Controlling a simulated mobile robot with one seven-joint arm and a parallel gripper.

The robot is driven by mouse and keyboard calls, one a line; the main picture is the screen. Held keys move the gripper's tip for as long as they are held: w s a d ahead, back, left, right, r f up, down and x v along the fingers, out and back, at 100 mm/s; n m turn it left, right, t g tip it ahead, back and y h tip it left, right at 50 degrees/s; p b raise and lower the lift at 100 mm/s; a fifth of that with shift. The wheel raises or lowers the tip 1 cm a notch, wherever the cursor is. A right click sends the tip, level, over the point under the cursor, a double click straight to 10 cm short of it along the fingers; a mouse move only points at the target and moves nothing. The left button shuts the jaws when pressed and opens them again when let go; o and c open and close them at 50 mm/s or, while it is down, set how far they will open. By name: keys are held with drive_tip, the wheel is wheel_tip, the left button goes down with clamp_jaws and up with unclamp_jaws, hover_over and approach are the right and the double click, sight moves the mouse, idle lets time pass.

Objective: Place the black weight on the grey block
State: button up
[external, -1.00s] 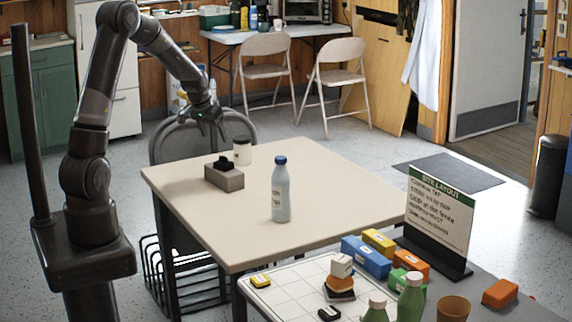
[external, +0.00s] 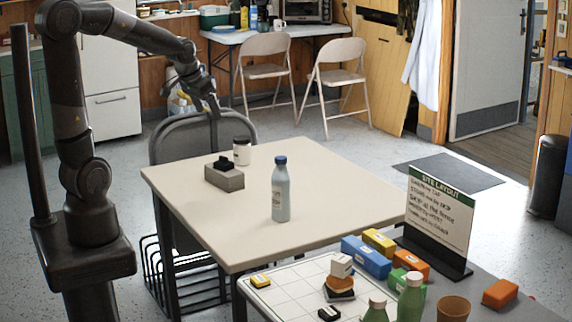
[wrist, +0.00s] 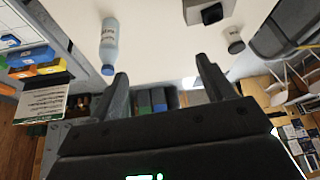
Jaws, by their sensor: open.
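The black weight (external: 223,162) rests on top of the grey block (external: 225,179), on the beige table near its left back corner. In the wrist view the black weight (wrist: 212,13) and the grey block (wrist: 192,12) show at the top edge, partly cut off. My gripper (external: 213,108) is raised behind and above the far left part of the table, clear of the weight. In the wrist view my gripper (wrist: 163,76) has its two fingers apart with nothing between them.
A white jar with a dark lid (external: 242,152) stands just behind the block. A bottle with a blue cap (external: 281,190) stands mid-table. A sign (external: 438,220) and several coloured boxes (external: 366,257) stand at the front right. The table's right side is clear.

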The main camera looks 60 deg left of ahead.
drive_tip(key=s+d+r+m, duration=0.1)
drive_tip(key=s+d, duration=0.4)
drive_tip(key=s, duration=0.3)
drive_tip(key=s+d+r+m+h, duration=0.1)
drive_tip(key=s+d+r, duration=0.1)
drive_tip(key=s+d, duration=0.4)
drive_tip(key=s, duration=0.2)
drive_tip(key=shift+s+r+t, duration=0.25)
drive_tip(key=shift+s+t, duration=0.1)
drive_tip(key=shift+t, duration=0.05)
